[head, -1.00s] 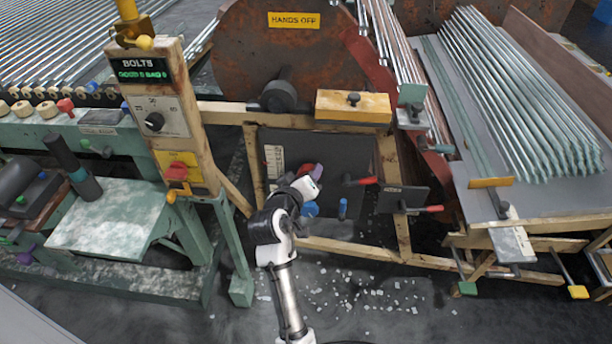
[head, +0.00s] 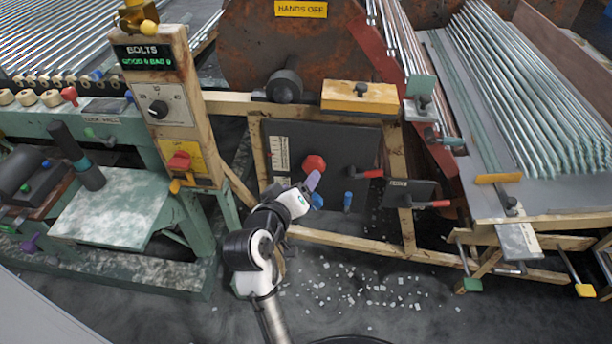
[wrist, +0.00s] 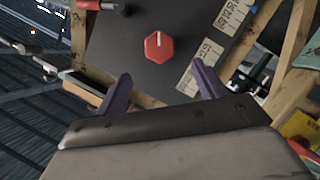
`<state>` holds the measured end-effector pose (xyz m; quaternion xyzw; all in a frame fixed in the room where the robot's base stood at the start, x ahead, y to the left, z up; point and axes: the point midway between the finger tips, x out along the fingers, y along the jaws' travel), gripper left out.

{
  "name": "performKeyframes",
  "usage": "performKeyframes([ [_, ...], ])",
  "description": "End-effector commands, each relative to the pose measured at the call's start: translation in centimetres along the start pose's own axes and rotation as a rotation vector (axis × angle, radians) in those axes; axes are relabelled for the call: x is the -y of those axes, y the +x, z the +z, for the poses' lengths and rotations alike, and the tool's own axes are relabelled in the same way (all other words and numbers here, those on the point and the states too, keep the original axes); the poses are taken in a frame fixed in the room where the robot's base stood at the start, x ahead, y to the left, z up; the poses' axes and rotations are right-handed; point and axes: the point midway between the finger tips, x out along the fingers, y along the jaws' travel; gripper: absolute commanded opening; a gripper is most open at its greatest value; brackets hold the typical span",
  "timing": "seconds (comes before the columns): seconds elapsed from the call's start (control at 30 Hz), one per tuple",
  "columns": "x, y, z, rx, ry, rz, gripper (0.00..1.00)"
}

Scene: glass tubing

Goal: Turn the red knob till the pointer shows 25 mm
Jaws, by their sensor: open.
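The red knob (head: 314,163) is a faceted knob on a dark upright panel (head: 345,145) under the drum. In the wrist view the knob (wrist: 159,47) is fully visible ahead of the fingers, and a white line on its face points toward the picture's top. A white scale strip (head: 279,158) is left of the knob; in the wrist view the scale (wrist: 200,66) lies to its right. I cannot read the pointer's value. My gripper (head: 312,181) is just below the knob in the head view. Its purple fingers (wrist: 163,80) are open, empty and apart from the knob.
A blue knob (head: 317,201), another blue knob (head: 348,201) and a red handle (head: 371,173) sit close by the gripper. Wooden frame bars (head: 257,150) edge the panel. A post with a dial (head: 158,109) stands left. Debris (head: 370,290) litters the floor.

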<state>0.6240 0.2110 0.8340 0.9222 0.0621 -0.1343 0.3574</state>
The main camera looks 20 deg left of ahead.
Motion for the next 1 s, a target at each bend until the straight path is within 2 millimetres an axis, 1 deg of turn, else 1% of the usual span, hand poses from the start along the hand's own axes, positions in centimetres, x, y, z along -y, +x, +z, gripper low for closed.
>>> performKeyframes([
  [0.03, 0.1, -1.1, 0.0, -0.004, 0.0, -0.002, 0.7],
  [0.1, 0.1, -2.3, 0.0, -0.003, 0.001, -0.002, 0.7],
  [0.2, 0.0, -3.6, -0.1, -0.002, -0.001, -0.001, 0.7],
  [0.3, 0.0, -4.3, -0.1, -0.002, 0.0, -0.001, 0.7],
  [0.47, -0.1, -4.7, 0.0, 0.0, 0.0, 0.001, 0.7],
  [0.87, -0.1, -4.6, 0.0, -0.001, 0.0, 0.001, 0.7],
  [0.93, -0.1, -4.6, -0.5, -0.018, 0.005, -0.002, 0.7],
  [0.97, -0.1, -4.6, -1.1, -0.037, 0.011, -0.004, 0.7],
  [1.0, -0.1, -4.7, -2.1, -0.074, 0.022, -0.01, 0.7],
])
